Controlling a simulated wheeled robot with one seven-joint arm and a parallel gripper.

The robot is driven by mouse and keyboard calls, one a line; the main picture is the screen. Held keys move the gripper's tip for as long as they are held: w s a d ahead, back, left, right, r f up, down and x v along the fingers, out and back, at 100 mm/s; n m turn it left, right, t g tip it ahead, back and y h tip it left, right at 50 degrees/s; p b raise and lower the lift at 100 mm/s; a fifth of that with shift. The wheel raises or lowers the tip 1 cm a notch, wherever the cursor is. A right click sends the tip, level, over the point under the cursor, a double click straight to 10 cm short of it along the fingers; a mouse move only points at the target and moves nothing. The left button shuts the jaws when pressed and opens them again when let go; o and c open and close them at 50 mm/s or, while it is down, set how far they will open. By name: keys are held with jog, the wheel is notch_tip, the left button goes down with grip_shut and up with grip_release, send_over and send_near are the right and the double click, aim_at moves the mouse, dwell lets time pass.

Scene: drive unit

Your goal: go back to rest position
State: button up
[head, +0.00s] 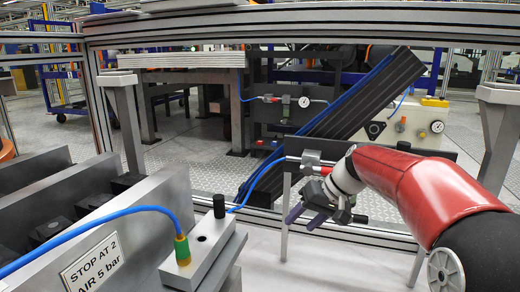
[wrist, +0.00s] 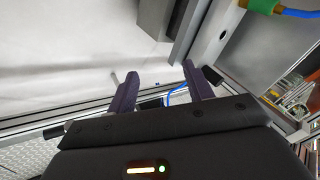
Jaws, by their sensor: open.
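My gripper (head: 305,217) is at the end of my red and black arm, right of centre in the head view, above the pale surface. Its two dark purple fingers point down and to the left. In the wrist view the fingers of my gripper (wrist: 158,88) stand apart with nothing between them. It is open and empty. No object touches the fingers.
A grey block (head: 205,250) with a black knob and a green-tipped blue hose (head: 120,212) stands left of my gripper. A sign (head: 92,265) reads "STOP AT 2 AIR 5 bar". Metal frame posts (head: 128,120) and a gauge (head: 304,102) are behind. The pale surface (head: 330,262) is mostly clear.

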jog(key=s+d+f+m+t+h, duration=0.1)
jog(key=s+d+f+t+h, duration=0.15)
jog(key=s, duration=1.15)
jog(key=s+d+f+m+t+h, duration=0.15)
jog(key=s+h, duration=0.25)
jog(key=s, duration=0.9)
notch_tip(320, 180, up, 12)
jog(key=g+p, duration=0.1)
jog(key=p, duration=1.1)
jog(key=shift+d+f, duration=0.2)
jog(key=shift+d, duration=0.15)
jog(key=shift+n, duration=0.25)
